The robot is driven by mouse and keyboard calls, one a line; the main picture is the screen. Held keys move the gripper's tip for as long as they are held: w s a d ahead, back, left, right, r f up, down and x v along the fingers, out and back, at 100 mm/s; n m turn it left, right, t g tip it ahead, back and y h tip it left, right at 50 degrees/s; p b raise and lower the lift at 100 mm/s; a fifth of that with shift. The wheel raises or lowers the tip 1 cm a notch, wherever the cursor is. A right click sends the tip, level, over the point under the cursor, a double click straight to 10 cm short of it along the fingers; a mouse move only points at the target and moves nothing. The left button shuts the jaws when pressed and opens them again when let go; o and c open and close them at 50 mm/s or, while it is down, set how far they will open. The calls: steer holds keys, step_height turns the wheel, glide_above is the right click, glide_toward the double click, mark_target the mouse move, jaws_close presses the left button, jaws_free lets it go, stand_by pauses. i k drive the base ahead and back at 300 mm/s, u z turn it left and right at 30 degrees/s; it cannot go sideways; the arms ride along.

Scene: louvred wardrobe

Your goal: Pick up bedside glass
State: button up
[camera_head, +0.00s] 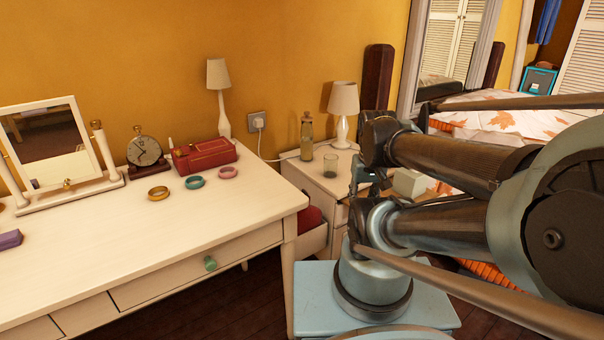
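The bedside glass (330,166) is a small clear tumbler. It stands upright on top of the white bedside cabinet (318,183), near a bottle and a lamp. My arm reaches in from the right, and its far end is just right of the glass, apart from it in the picture. Dark parts below that end, perhaps my gripper (362,178), show over the cabinet's right side. They are small and partly hidden by my arm, so their opening does not show. The glass itself is fully visible.
A bottle (306,136) and a white lamp (343,108) stand behind the glass. The white dressing table (130,240) fills the left, holding a mirror, clock, red box (205,155) and bracelets. A bed (500,115) shows in the wardrobe mirror or beyond, at right.

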mark_target(331, 166)
steer(key=u, duration=0.15)
steer(key=k, duration=1.65)
steer(key=z, duration=0.7)
steer(key=i, duration=1.65)
steer(key=u, duration=0.05)
